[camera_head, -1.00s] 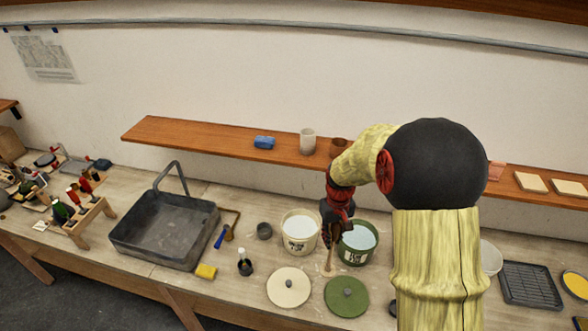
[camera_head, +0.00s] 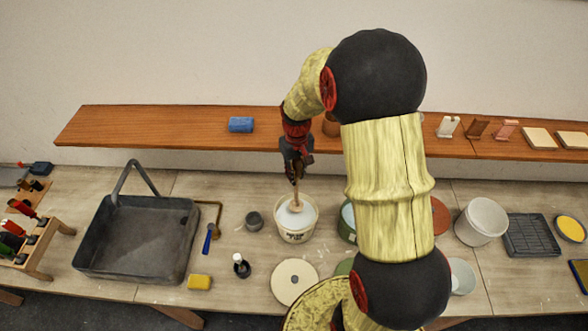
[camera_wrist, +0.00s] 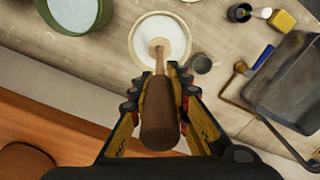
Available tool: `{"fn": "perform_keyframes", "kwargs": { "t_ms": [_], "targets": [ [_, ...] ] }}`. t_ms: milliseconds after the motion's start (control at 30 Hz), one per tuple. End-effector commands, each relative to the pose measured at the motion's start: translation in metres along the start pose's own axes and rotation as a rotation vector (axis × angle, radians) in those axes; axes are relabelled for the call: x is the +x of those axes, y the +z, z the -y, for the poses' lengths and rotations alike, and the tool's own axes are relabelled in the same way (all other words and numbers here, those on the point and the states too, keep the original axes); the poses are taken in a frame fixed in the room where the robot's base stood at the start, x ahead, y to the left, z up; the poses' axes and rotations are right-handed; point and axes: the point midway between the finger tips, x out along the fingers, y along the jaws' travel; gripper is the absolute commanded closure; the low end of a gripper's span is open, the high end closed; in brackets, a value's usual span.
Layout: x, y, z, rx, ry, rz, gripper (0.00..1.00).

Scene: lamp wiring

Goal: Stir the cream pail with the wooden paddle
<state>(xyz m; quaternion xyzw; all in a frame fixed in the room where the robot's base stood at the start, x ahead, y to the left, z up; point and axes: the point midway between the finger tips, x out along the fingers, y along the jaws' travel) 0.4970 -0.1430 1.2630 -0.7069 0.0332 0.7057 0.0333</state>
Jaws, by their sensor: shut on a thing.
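The cream pail (camera_head: 295,231) stands open on the bench, filled with pale liquid; it also shows in the wrist view (camera_wrist: 134,52). My gripper (camera_head: 296,168) is above the pail, shut on the wooden paddle (camera_head: 296,203). In the wrist view, my gripper (camera_wrist: 160,92) holds the paddle by its thick brown handle (camera_wrist: 159,120). The paddle points down, with its lower end inside the pail's rim. I cannot tell how deep it sits in the liquid. The cream lid (camera_head: 294,283) lies on the bench in front of the pail.
A green pail (camera_wrist: 75,12) stands beside the cream one, partly behind my arm in the head view. A small grey cup (camera_head: 254,221) sits left of the cream pail. A shelf (camera_head: 180,127) runs behind. A large grey tray (camera_head: 100,225) lies left.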

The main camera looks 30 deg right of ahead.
Motion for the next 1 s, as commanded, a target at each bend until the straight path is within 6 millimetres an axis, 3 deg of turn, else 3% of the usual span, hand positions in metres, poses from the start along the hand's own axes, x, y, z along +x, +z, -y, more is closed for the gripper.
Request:
{"fn": "perform_keyframes", "kwargs": {
  "t_ms": [1000],
  "targets": [
    [0.133, 0.0, 0.0, 0.0, 0.0, 0.001, 1.0]
  ]
}}
